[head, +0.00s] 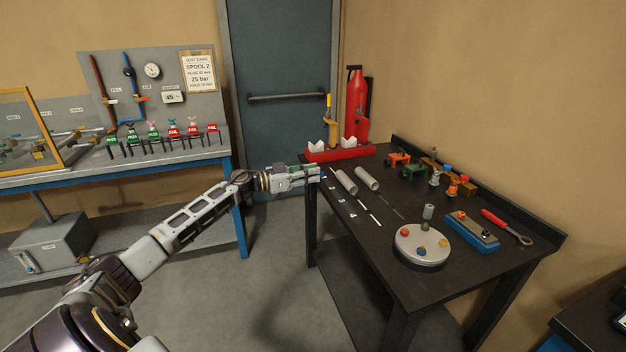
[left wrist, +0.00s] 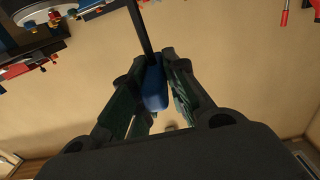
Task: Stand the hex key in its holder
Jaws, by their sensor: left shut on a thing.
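My left gripper (head: 318,173) is at the near left edge of the dark workbench (head: 350,232), at the end of my outstretched left arm. In the left wrist view its two dark fingers (left wrist: 155,72) are closed on a blue grip (left wrist: 154,90). A straight dark shaft (left wrist: 139,30) runs from this grip to the top edge; I take it to be the hex key. In the head view the key is too small to make out. I cannot tell for sure which item is its holder. My right gripper is not in view.
A red tray (head: 340,154) with white V-blocks stands at the bench's far left. Grey cylinders (head: 346,182), a round pale plate (head: 421,248), a blue-based block (head: 472,232) and a red-handled wrench (head: 506,226) lie on the bench. The bench's front left corner is fairly clear.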

